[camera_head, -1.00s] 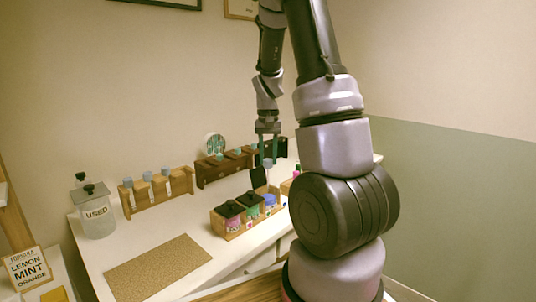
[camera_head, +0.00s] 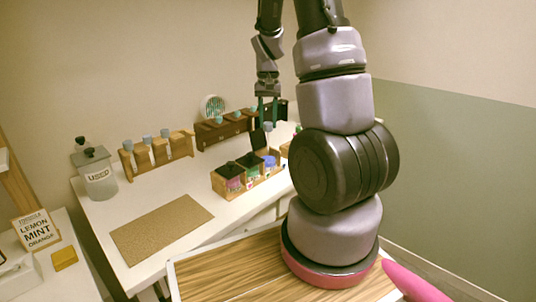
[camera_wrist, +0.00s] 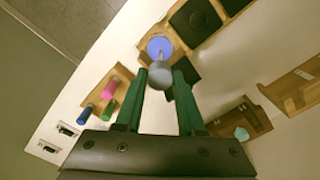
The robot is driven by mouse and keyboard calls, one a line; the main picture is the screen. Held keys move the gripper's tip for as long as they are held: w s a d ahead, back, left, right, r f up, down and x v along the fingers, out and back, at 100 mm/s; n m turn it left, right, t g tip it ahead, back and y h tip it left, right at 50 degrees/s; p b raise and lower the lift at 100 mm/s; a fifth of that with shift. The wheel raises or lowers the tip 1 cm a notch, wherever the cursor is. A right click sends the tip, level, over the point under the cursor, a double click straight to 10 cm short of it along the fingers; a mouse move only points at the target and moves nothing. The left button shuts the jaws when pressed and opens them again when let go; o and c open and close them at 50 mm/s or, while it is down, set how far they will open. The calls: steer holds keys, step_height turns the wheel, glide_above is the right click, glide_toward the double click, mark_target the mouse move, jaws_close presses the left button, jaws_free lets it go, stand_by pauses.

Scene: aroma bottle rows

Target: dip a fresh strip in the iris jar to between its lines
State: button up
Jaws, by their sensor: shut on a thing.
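My gripper (camera_wrist: 157,88) is shut on a strip holder with a round grey-blue cap (camera_wrist: 160,75); the cap also shows below the fingers in the head view (camera_head: 268,127). The strip below the cap is mostly hidden. The cap hangs above an open jar with blue contents (camera_wrist: 158,47), seen in the head view (camera_head: 269,161). Its label is not readable, so I cannot tell if it is the iris jar. A black lid (camera_head: 258,140) stands raised behind it. I cannot tell whether the strip's tip is inside the jar.
The wooden crate (camera_head: 223,189) also holds dark-lidded jars. A wooden rack (camera_head: 143,161) with blue-capped holders and a darker rack (camera_head: 220,134) stand behind. A USED jar (camera_head: 99,177) is at left. Pink, green and blue capped items (camera_wrist: 108,90) sit close by. A cork mat (camera_head: 160,228) lies clear.

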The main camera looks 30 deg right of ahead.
steer(key=shift+f, duration=1.45)
stand_by(1.6)
steer(key=shift+r, duration=0.1)
stand_by(0.5)
